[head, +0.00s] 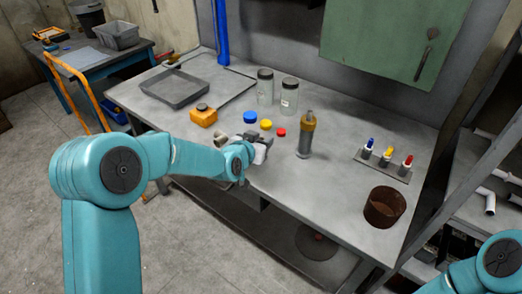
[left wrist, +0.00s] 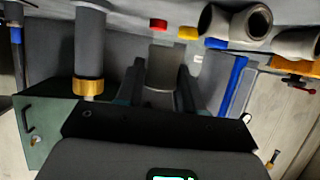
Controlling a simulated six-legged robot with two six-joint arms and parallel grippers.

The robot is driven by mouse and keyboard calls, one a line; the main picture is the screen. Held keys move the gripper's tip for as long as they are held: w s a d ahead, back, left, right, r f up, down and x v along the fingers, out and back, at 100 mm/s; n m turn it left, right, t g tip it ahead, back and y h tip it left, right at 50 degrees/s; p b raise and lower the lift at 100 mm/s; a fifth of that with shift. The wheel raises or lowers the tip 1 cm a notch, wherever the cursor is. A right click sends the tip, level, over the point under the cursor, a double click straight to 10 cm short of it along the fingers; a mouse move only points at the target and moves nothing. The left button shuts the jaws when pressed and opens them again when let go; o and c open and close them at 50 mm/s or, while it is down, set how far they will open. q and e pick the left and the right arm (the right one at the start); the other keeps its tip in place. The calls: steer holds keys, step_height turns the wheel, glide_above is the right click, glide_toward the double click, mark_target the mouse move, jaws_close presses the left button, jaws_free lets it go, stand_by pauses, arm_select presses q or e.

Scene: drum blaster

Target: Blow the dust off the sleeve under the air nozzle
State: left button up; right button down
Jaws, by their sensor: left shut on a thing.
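My left gripper (head: 262,151) is over the front middle of the bench. In the left wrist view its fingers (left wrist: 166,88) are shut on a grey piece (left wrist: 166,66), which looks like the sleeve. Dust on it cannot be made out. An upright grey cylinder with a brass collar (head: 305,136) stands to the right of the gripper, apart from it. It also shows in the left wrist view (left wrist: 88,50). I cannot tell whether it is the air nozzle. Other grey hollow pieces (left wrist: 239,22) lie beside the gripper, partly hidden by my arm in the head view. My right gripper is out of view.
Blue (head: 250,117), yellow (head: 266,124) and red (head: 281,132) caps lie behind the gripper. Glass jars (head: 289,97), an orange box (head: 203,116) and a grey tray (head: 174,88) stand farther back.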

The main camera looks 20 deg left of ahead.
arm_select(q)
step_height(320, 180, up, 15)
steer(key=p, duration=0.4)
steer(key=shift+f, duration=0.1)
